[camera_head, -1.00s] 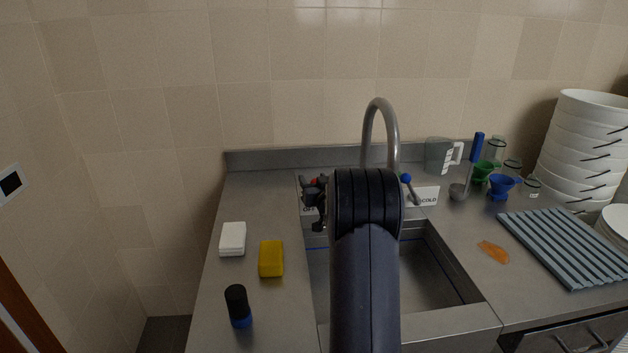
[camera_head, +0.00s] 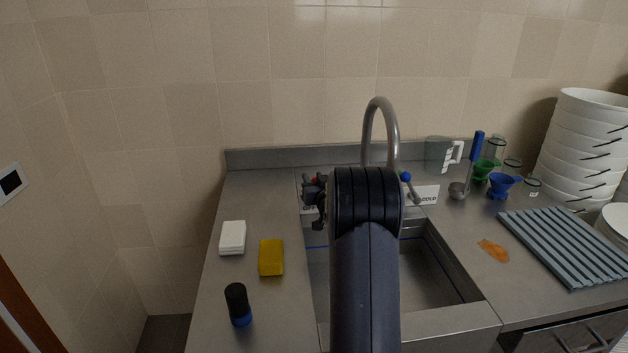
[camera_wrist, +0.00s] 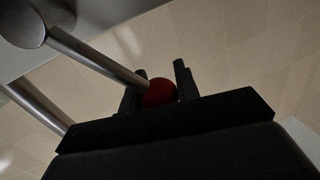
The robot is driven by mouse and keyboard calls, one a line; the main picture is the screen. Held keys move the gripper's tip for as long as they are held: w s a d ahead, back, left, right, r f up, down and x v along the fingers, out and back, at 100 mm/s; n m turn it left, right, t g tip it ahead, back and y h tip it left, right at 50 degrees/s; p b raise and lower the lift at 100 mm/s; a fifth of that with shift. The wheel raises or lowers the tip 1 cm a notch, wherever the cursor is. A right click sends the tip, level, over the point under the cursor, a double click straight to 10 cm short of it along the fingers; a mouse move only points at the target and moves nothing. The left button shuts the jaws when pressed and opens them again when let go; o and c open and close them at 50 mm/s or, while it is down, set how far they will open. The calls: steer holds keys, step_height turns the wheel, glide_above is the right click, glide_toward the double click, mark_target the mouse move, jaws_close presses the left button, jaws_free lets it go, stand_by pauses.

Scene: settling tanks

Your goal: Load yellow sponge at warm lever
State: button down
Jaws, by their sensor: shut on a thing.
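The yellow sponge (camera_head: 271,257) lies on the steel counter left of the sink, apart from my gripper. The warm lever's red knob (camera_wrist: 159,94) sits between the two fingers of my gripper (camera_wrist: 156,84) in the wrist view, with its metal rod running up to the left. My gripper is shut on this knob. In the head view my gripper (camera_head: 313,192) is left of the tap, partly hidden by my arm, and only a trace of red shows there.
A white sponge (camera_head: 232,238) and a dark bottle with a blue base (camera_head: 238,305) stand near the yellow sponge. The sink basin (camera_head: 430,270) lies behind my arm. The blue-knobbed cold lever (camera_head: 406,177) and curved tap (camera_head: 381,105) are close by. Bowls (camera_head: 585,145) stack at right.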

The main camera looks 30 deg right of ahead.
steer(key=shift+s+d+r+m, duration=0.25)
steer(key=shift+d+m, duration=0.15)
steer(key=shift+m, duration=0.2)
steer(key=shift+s+d+r+m, duration=0.2)
steer(key=shift+d+m, duration=0.2)
steer(key=shift+m, duration=0.2)
steer(key=c, duration=1.1)
jaws_free()
steer(key=shift+o, duration=0.2)
steer(key=b+v, duration=0.2)
steer(key=v, duration=0.8)
steer(key=shift+s+f, duration=0.2)
steer(key=shift+s, duration=0.15)
steer(key=shift+w, duration=0.1)
